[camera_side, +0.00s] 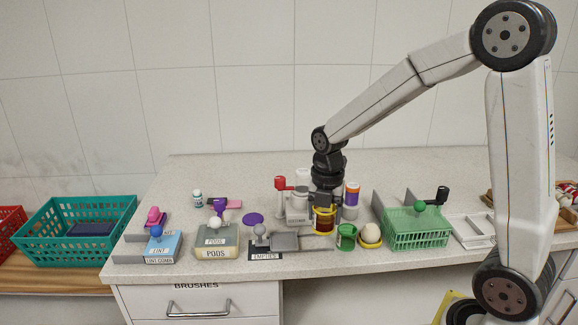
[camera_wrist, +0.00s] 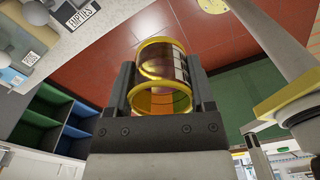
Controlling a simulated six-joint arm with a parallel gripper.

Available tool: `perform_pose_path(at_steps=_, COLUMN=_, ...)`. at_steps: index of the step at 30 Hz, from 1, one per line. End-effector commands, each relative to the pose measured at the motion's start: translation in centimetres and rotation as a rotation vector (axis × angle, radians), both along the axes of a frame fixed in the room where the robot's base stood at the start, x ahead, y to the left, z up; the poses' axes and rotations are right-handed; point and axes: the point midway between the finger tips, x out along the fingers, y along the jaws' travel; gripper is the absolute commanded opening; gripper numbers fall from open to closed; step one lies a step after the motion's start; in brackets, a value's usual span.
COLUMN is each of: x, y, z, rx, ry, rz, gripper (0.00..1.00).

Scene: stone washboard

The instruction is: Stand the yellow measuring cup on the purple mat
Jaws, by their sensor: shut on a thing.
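My gripper (camera_side: 325,208) points down over the counter's middle and is shut on the yellow measuring cup (camera_side: 325,221). The cup is see-through amber with yellow rims. In the wrist view the cup (camera_wrist: 160,77) sits between the two dark fingers (camera_wrist: 165,95), with white marks on its right side. I cannot tell whether its base touches the counter. The purple mat (camera_side: 253,219) is a small flat disc on the counter, left of the cup and apart from it. Its visible top is bare.
A grey tray (camera_side: 285,241) with a knobbed block lies left of the cup. A green cup (camera_side: 346,237) and a pale ball in a yellow holder (camera_side: 371,243) stand right. A green basket (camera_side: 418,238) is farther right. A container and bottles crowd around my gripper. Labelled boxes (camera_side: 216,240) stand left.

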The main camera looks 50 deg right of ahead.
Motion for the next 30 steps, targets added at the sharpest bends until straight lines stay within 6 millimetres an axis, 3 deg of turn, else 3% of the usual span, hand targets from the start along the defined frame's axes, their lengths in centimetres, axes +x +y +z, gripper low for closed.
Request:
perform_pose_path(at_steps=21, x=-0.35, y=0.04, z=0.13, rx=0.0, ry=0.0, rz=-0.001, gripper=0.06)
perform_pose_path(at_steps=30, x=0.46, y=-0.08, z=0.2, rx=0.0, ry=0.0, rz=-0.077, gripper=0.06)
